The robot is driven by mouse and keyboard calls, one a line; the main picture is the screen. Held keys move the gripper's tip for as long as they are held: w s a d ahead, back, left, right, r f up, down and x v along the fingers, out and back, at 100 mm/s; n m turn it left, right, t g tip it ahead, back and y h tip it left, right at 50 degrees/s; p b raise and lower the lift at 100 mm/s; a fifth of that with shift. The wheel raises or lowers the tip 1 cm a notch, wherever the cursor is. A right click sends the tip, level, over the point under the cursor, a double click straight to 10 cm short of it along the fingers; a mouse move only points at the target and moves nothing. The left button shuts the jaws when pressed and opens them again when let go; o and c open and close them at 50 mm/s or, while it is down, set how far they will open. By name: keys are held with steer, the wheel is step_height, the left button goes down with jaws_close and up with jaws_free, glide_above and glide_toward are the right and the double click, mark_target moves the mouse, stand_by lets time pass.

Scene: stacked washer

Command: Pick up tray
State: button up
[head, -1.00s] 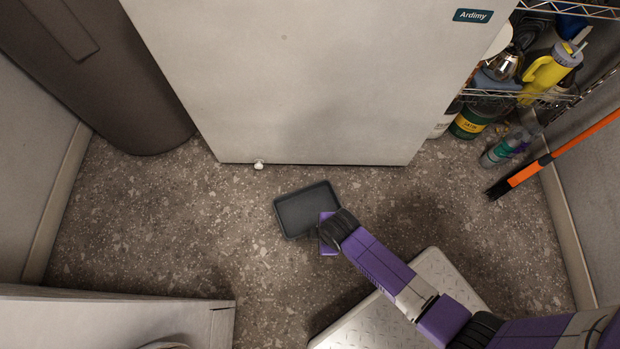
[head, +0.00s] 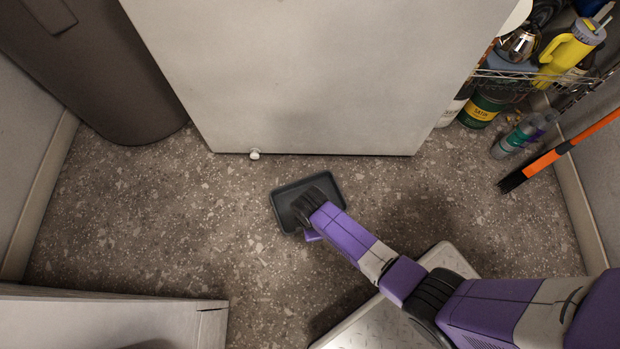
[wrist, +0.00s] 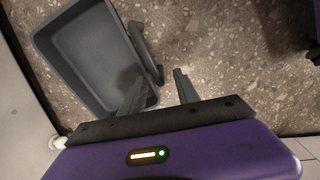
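The tray (head: 286,212) is dark grey, shallow and rectangular with rounded corners. It lies flat on the floor in the head view, partly covered by my gripper. In the wrist view the tray (wrist: 85,55) fills the upper left, with a raised dark bar along its right side. My gripper (wrist: 160,76) is open, its two fingers apart. The left finger overlaps the tray's lower right corner, the right finger is over the floor, and the tray's right side lies between them. I cannot tell whether the fingers touch it. In the head view the fingertips are hidden.
A large white appliance (head: 320,80) stands just behind the tray. A dark bin (head: 105,75) is at upper left. A shelf with bottles (head: 500,90) and an orange-handled tool (head: 565,148) are at right. A white panel (head: 110,318) is at lower left. The left floor is clear.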

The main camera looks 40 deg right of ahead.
step_height(320, 180, down, 2)
steer(key=shift+f+b, duration=0.1)
steer(key=shift+b, duration=0.25)
steer(key=shift+c, duration=0.5)
jaws_close()
stand_by(0.6)
